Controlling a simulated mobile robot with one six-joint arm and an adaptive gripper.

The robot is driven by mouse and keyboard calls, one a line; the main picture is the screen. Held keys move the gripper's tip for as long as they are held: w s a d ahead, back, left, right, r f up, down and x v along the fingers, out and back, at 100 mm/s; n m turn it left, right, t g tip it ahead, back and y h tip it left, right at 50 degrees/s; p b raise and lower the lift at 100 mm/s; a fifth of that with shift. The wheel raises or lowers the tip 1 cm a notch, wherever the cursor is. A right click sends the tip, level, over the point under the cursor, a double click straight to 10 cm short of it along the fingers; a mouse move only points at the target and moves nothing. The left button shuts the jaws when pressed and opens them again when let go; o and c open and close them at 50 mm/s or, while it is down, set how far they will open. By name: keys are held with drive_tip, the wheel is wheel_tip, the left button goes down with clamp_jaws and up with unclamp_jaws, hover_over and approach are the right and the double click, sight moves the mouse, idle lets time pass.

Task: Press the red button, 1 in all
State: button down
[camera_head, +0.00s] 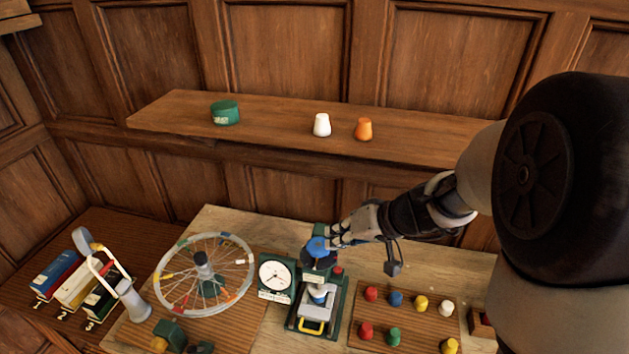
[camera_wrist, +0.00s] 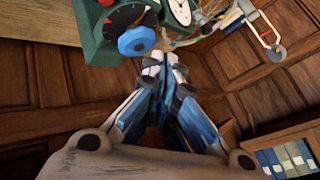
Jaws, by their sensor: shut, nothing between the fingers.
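A green machine (camera_head: 341,304) stands on the table in the head view, with a blue knob (camera_head: 317,247) at its top. A small red button (camera_head: 338,271) sits on the machine, right of and below the blue knob in the picture. My gripper (camera_head: 334,238) is shut and empty, its fingertips by the blue knob; I cannot tell whether they touch it. In the wrist view, my gripper (camera_wrist: 164,62) points up toward the blue knob (camera_wrist: 136,41) and the green machine body (camera_wrist: 96,48). A small red part (camera_wrist: 106,3) shows at the top edge there.
Left of the machine are a white dial (camera_head: 275,275) and a spoked wheel (camera_head: 204,272). On the right, a wooden board (camera_head: 382,340) bears several coloured knobs. A shelf (camera_head: 270,121) behind holds a green tin (camera_head: 225,113), a white piece (camera_head: 321,125) and an orange piece (camera_head: 363,129).

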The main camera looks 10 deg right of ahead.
drive_tip(key=shift+w+d+f+m+t, duration=0.15)
drive_tip(key=shift+w+d+f, duration=0.05)
drive_tip(key=shift+w+d, duration=0.4)
drive_tip(key=shift+w+d+f+m+t, duration=0.15)
drive_tip(key=shift+w+d, duration=0.35)
drive_tip(key=shift+d, duration=0.05)
drive_tip(key=b, duration=0.4)
hover_over(338, 271)
drive_tip(key=w, duration=0.1)
drive_tip(key=f, duration=0.5)
drive_tip(key=d+f, duration=0.1)
drive_tip(key=f, duration=0.2)
drive_tip(key=shift+w, duration=0.1)
drive_tip(key=shift+f+b, duration=0.45)
drive_tip(key=shift+b, duration=0.2)
